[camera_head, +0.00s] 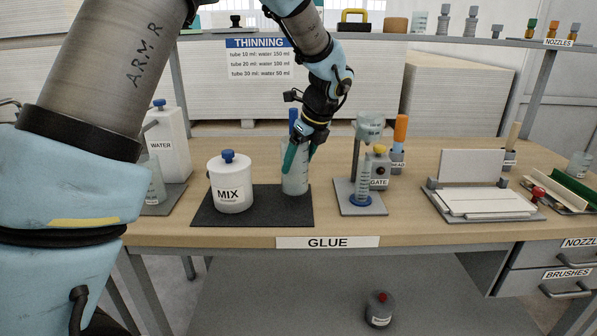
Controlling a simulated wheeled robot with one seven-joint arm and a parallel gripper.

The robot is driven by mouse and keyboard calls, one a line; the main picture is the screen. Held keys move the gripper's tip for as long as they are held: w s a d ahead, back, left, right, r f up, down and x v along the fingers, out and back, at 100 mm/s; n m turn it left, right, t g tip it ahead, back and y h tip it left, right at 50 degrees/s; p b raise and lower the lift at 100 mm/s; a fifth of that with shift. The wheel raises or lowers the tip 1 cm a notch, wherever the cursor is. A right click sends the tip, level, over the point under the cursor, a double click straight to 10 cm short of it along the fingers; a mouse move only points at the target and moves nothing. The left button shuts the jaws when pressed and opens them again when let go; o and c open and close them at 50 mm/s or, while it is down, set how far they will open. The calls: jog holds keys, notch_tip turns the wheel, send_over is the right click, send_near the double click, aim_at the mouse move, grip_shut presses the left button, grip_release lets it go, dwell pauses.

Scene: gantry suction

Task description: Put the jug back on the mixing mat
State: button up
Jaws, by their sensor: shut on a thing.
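The jug (296,181) is a grey, translucent beaker-like vessel, upright over the back right part of the dark mixing mat (262,219). Its base appears at or very near the mat surface; I cannot tell for sure whether it touches. My gripper (299,158) comes down from above, with its teal fingers shut on the jug's upper part. The fingers and wrist hide some of the jug's rim. The white MIX pot (230,175) with a blue knob stands on the left part of the same mat.
The WATER container (170,145) stands at the left. White panels (487,203) lie on a tray further right. Bare bench shows between the cylinder stand and that tray.

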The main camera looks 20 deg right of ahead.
aim_at(299, 171)
jog(key=shift+f, duration=1.7)
jog(key=o, duration=1.4)
jog(key=b+v, duration=0.1)
jog(key=v, duration=1.1)
